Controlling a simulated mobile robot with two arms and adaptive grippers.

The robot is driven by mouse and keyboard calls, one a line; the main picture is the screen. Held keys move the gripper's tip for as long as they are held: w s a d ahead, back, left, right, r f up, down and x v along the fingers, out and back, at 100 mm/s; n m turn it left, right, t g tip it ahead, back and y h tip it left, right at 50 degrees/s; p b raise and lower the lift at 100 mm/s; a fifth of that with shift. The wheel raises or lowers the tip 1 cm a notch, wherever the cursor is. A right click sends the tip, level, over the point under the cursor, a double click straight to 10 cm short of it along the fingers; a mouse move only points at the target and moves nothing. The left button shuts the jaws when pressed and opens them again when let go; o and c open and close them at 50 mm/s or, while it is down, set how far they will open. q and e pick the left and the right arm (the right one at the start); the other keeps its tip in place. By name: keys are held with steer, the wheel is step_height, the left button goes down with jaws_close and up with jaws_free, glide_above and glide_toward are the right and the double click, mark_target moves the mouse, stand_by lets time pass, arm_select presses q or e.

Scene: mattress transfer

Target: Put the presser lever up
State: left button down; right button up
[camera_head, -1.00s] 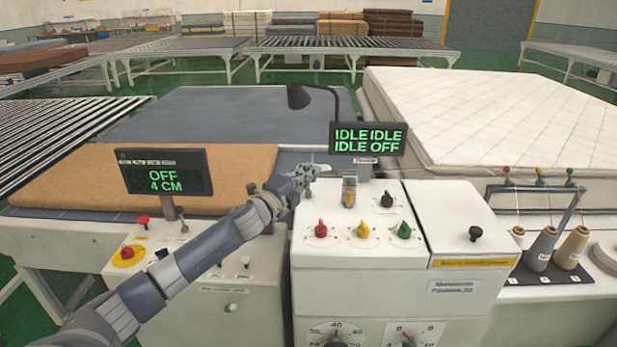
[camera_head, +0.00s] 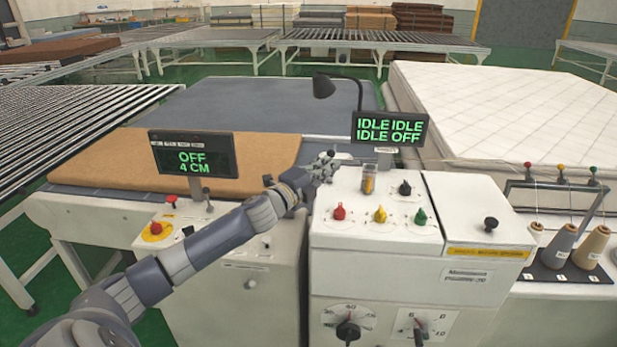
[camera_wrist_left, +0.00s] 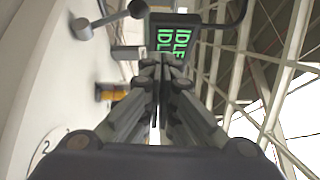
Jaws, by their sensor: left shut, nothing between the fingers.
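My left gripper (camera_head: 328,167) is over the back left edge of the white control cabinet (camera_head: 375,262), below the status screen (camera_head: 389,128). In the left wrist view its fingers (camera_wrist_left: 155,78) are together with nothing between them. A grey lever with rounded ends (camera_wrist_left: 106,20) shows ahead of the fingertips in that view, apart from them. It looks like the presser lever, but I cannot read a label on it. In the head view the gripper covers that spot, so the lever's position is unclear. My right gripper is out of view.
A yellow switch (camera_head: 368,182) and red (camera_head: 339,212), yellow (camera_head: 380,214) and green (camera_head: 420,216) knobs stand close to the gripper. The left screen (camera_head: 192,155) reads OFF, 4 CM. A quilted mattress (camera_head: 510,100) lies behind right.

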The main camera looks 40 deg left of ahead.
arm_select(q)
steer(key=shift+s+a+f+b, duration=0.15)
steer(key=shift+s+a+b, duration=0.15)
steer(key=shift+s, duration=0.35)
steer(key=shift+s+a+f+b, duration=0.1)
steer(key=shift+s+a+b, duration=0.2)
steer(key=shift+s, duration=0.3)
steer(key=s, duration=0.1)
steer(key=s+r, duration=0.1)
steer(key=s, duration=0.1)
steer(key=s+b, duration=0.1)
steer(key=shift+s+d+r, duration=0.2)
steer(key=shift+r, duration=0.05)
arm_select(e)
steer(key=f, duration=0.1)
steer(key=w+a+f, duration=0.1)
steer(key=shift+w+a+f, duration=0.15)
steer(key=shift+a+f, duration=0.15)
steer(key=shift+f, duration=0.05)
